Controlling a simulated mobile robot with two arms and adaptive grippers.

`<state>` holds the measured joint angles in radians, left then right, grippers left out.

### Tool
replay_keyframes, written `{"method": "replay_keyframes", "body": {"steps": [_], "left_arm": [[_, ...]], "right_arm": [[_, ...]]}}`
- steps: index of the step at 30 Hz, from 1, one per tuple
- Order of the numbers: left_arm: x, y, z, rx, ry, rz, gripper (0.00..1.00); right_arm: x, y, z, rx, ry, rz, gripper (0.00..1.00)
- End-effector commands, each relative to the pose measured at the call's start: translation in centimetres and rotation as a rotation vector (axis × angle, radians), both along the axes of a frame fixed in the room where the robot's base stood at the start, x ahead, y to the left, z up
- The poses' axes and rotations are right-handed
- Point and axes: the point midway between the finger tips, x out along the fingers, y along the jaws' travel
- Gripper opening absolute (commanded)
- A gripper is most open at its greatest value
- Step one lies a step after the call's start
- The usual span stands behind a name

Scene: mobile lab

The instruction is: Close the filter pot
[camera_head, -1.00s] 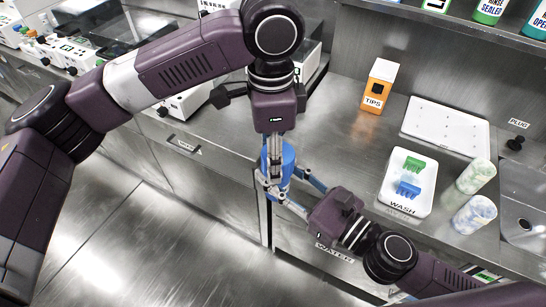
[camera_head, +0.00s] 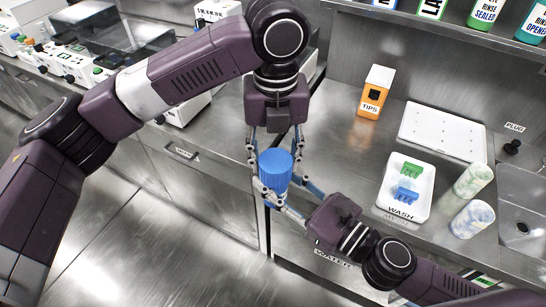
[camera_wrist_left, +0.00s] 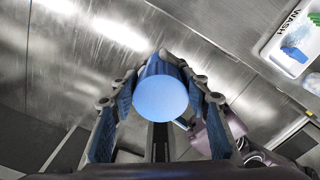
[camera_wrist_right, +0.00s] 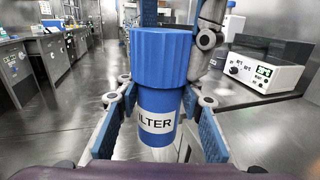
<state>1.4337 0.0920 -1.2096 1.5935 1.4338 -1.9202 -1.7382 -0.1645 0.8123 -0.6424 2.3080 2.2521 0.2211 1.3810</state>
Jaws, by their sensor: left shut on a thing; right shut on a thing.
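The filter pot is a blue cylinder (camera_wrist_right: 157,103) with a white label reading "ILTER", upright in the right wrist view. Its wider ribbed blue cap (camera_wrist_right: 160,58) sits on top, with no gap visible between them. In the head view the cap (camera_head: 275,163) shows between the fingers of my left gripper (camera_head: 274,172), which comes down from above and is shut on it. The left wrist view looks onto the cap's flat top (camera_wrist_left: 160,97). My right gripper (camera_head: 277,200) comes in from the lower right and is shut on the pot body below the cap.
The pot is held at the bench's front edge, above the floor. On the bench are an orange tips box (camera_head: 375,92), a white wash tray (camera_head: 387,205) with green and blue racks, a white perforated board (camera_head: 442,130), two pale cups (camera_head: 472,180) and a sink (camera_head: 520,205).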

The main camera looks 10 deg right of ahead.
Motion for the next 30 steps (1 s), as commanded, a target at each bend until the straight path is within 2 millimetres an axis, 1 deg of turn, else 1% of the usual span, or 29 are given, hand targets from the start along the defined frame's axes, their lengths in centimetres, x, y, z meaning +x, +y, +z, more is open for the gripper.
{"method": "replay_keyframes", "body": {"steps": [1,2,6,7,14,17,20,26,30], "left_arm": [[0.2,0.1,0.1,0.000,-0.004,0.004,0.27],[0.2,0.1,0.1,0.000,-0.004,0.004,0.44],[0.1,0.0,0.1,0.000,-0.003,0.005,0.60],[0.1,0.0,0.1,-0.001,-0.003,0.005,0.61],[0.1,0.0,0.0,-0.001,-0.002,0.005,0.61],[0.1,0.0,0.3,-0.001,-0.002,0.005,0.61],[0.1,-0.1,1.3,-0.003,-0.004,0.005,0.61],[0.1,0.0,4.0,-0.001,-0.004,0.005,0.61],[0.0,0.0,4.6,-0.001,-0.001,0.005,0.61]], "right_arm": [[-0.1,0.1,0.0,-0.001,0.001,0.003,0.00],[-0.1,0.1,0.0,-0.001,0.001,0.003,0.00],[-0.1,0.1,0.0,-0.001,0.001,0.003,0.00],[-0.1,0.1,0.0,0.000,0.000,0.002,0.00],[0.0,0.0,0.1,0.000,-0.001,0.001,0.00],[0.0,0.0,0.1,0.000,-0.001,0.001,0.00],[0.0,0.0,0.1,0.001,-0.002,0.001,0.00],[0.0,0.0,0.1,0.001,-0.002,0.001,0.00],[0.0,0.0,0.1,0.001,-0.002,0.001,0.00]]}}
